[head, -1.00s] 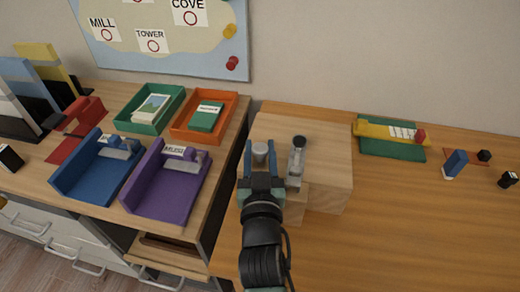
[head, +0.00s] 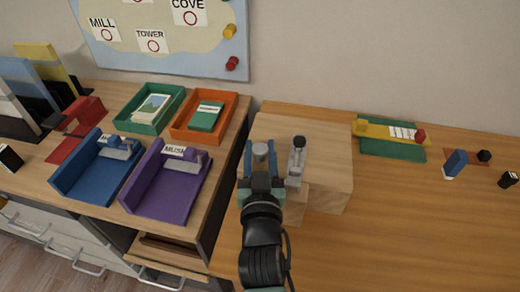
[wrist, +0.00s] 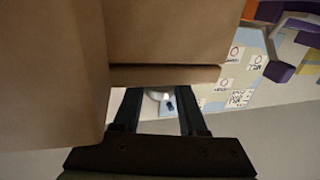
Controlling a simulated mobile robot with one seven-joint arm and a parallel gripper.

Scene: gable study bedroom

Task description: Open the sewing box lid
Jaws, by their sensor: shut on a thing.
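The sewing box (head: 325,165) is a pale wooden box on the orange-brown desk, with a lower block at its front. Its top looks level and closed in the head view; its wood fills much of the wrist view (wrist: 170,35). My gripper (head: 261,158) is at the box's left front part, with its two fingers on either side of a grey round-topped piece (head: 260,148). The fingers (wrist: 158,105) also show in the wrist view below a wooden strip (wrist: 165,75). The exact contact is hidden. A grey metal piece with a dark top (head: 297,160) stands just right of the gripper.
On the left are purple (head: 160,200), blue (head: 85,185), green (head: 135,118) and orange (head: 225,125) trays. A green mat (head: 390,150) with a yellow piece lies to the right, with small items beyond. The desk front right is clear. A wall stands close behind.

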